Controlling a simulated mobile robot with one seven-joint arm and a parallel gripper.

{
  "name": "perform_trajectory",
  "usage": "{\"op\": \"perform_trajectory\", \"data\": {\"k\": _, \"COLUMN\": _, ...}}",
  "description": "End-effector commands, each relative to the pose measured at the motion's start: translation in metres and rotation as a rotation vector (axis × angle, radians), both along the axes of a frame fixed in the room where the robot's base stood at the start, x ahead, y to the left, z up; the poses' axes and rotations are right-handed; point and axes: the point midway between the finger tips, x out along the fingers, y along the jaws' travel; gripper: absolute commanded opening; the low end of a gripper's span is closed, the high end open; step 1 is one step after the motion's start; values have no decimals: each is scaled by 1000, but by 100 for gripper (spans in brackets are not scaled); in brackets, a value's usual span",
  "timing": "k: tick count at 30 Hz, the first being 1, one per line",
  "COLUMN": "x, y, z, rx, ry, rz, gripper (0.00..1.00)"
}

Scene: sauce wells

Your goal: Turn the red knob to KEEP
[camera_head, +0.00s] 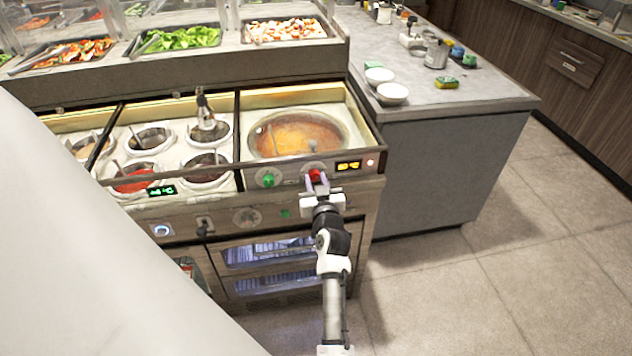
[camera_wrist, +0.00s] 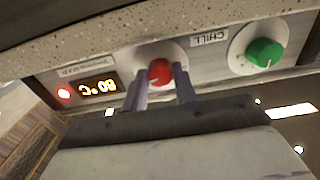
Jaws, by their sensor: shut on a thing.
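The red knob (camera_head: 315,174) is on the front panel of the sauce-well counter, below the large round soup well. It also shows in the wrist view (camera_wrist: 160,72), where the picture is upside down. My gripper (camera_head: 317,184) is at the knob, with one finger on each side; in the wrist view the fingers (camera_wrist: 161,82) are shut on it. A light pointer mark shows on the knob's face. The dial lettering around the red knob is partly hidden by the fingers and too small to read, so I cannot tell which setting it points to.
A green knob (camera_head: 267,180) sits left of the red one, with a CHILL label (camera_wrist: 208,39) between them in the wrist view. An orange display (camera_head: 348,166) and a red light (camera_head: 370,162) are on the right. Open floor (camera_head: 480,270) lies to the right.

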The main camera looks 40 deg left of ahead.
Motion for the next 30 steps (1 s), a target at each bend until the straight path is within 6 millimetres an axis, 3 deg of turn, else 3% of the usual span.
{"op": "perform_trajectory", "data": {"k": 11, "x": 1, "y": -1, "z": -4, "rx": -70, "ry": -87, "rz": -2, "gripper": 5}}
{"op": "perform_trajectory", "data": {"k": 30, "x": 1, "y": -2, "z": -5, "rx": -447, "ry": -527, "rz": -3, "gripper": 5}}
